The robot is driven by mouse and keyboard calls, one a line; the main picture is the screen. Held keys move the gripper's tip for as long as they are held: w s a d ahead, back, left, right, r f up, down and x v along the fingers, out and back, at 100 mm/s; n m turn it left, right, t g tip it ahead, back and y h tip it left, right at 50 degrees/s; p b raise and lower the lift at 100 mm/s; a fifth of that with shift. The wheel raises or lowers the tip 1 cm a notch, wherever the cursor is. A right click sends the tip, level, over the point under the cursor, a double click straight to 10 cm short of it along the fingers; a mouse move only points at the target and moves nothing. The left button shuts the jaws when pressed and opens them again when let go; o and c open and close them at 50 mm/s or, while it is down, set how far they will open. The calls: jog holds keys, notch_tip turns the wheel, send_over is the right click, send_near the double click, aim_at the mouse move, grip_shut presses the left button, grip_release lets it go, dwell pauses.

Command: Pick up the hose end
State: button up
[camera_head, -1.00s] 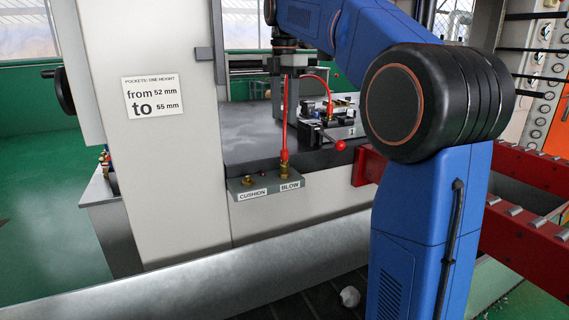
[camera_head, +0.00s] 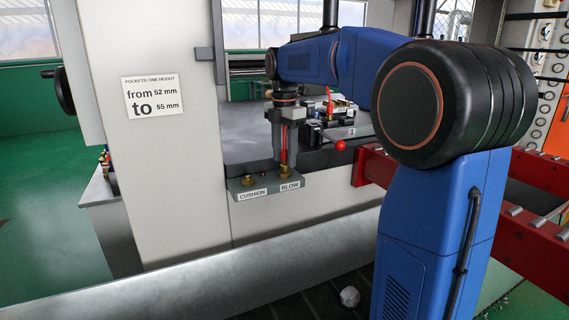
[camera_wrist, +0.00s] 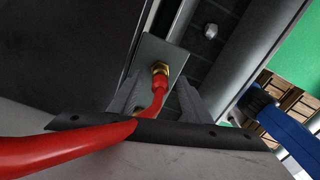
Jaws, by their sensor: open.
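The red hose (camera_head: 284,157) ends at the brass fitting (camera_head: 284,174) labelled BLOW on a grey block (camera_head: 262,189). My gripper (camera_head: 284,155) points down just above that fitting, open, with its fingers on either side of the hose. In the wrist view, the hose (camera_wrist: 158,101) runs from the lower left up to the brass fitting (camera_wrist: 160,70), and the open fingers of my gripper (camera_wrist: 157,98) stand on both sides of it. I cannot tell whether a finger touches the hose. The upper hose is partly hidden behind my gripper in the head view.
A second brass fitting (camera_head: 248,181) labelled CUSHION stands left on the block. A clamp with a red ball knob (camera_head: 340,145) is on the dark machine bed to the right, near red rails (camera_head: 376,165). A light machine column (camera_head: 170,170) stands left.

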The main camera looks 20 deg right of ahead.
aim_at(284, 149)
jog(key=shift+f, duration=1.1)
grip_shut()
jog(key=shift+r, duration=0.1)
notch_tip(284, 149, up, 14)
dwell(0.5)
